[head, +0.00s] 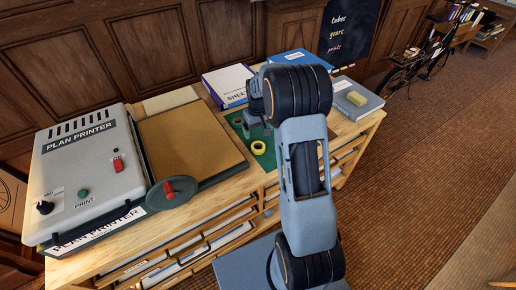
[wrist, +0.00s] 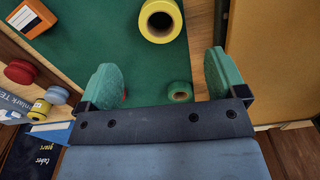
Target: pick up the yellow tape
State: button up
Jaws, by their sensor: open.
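The yellow tape (head: 259,147) is a roll lying on the green mat (head: 266,161), left of my arm in the head view. My gripper (wrist: 160,72) is open and empty. The yellow tape lies beyond its fingertips in the picture, apart from both fingers. A smaller green tape roll (wrist: 180,92) shows between the fingers, near the right one. In the head view my arm hides most of the gripper.
In the wrist view, an orange-and-white box (wrist: 32,17) and red, blue and yellow rolls (wrist: 20,72) are at the left. A cutting board (head: 190,143) and plan printer (head: 85,165) stand left of the mat. Books (head: 228,84) lie behind; a grey book (head: 358,98) is right.

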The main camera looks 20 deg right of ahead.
aim_at(258, 145)
jog(key=shift+s+a+f+p, duration=0.1)
jog(key=shift+f+p, duration=0.35)
jog(key=shift+f, duration=4.3)
jog(key=c, duration=1)
jog(key=shift+r, duration=0.1)
